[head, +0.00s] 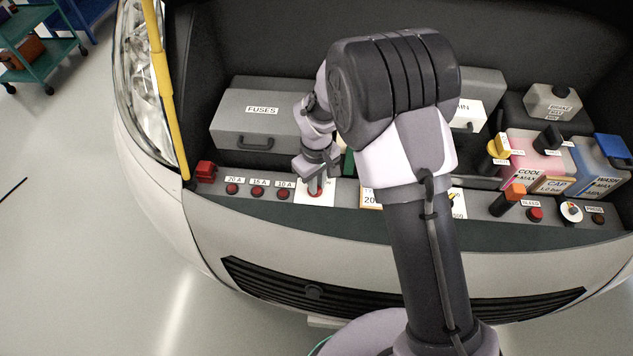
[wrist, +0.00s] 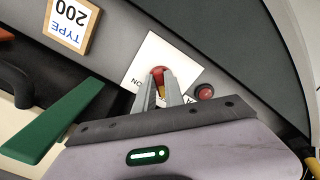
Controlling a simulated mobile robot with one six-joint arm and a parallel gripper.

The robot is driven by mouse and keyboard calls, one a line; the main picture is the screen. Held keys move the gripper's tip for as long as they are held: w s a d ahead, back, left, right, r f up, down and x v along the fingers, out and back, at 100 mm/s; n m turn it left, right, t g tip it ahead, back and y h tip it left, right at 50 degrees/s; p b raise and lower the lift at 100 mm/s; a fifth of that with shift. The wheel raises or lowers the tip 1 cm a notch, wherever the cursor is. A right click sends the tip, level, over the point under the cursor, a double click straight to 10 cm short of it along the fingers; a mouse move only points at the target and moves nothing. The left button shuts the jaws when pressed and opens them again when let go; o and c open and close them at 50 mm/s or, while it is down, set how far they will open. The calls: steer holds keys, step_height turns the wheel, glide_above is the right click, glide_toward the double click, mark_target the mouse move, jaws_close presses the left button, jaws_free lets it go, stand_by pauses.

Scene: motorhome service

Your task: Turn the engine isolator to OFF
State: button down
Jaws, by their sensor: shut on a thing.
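The engine isolator is a red knob (wrist: 158,71) on a white label plate (wrist: 176,54), with part of the word ON readable beside the fingers. It also shows as a red knob (head: 315,192) on its white plate (head: 320,201) in the head view. My gripper (wrist: 164,86) is shut on the red knob, its two fingers reaching down over it. In the head view my gripper (head: 316,183) points down at the knob. The fingers hide much of the knob and the rest of the plate's lettering, so I cannot tell its exact setting.
Several red buttons, labelled 20 A, 15 A and 10 A (head: 284,194), sit left of the plate. The FUSES box (head: 262,118) stands behind. A green handle (wrist: 60,125) and a TYPE 200 plate (wrist: 71,22) are close by. The yellow prop (head: 163,85) stands at the left.

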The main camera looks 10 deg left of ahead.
steer(key=c, duration=1.4)
jaws_free()
steer(key=shift+c, duration=0.2)
steer(key=shift+r, duration=0.1)
step_height(320, 180, up, 17)
steer(key=p, duration=0.4)
steer(key=shift+p, duration=0.3)
steer(key=shift+r, duration=0.1)
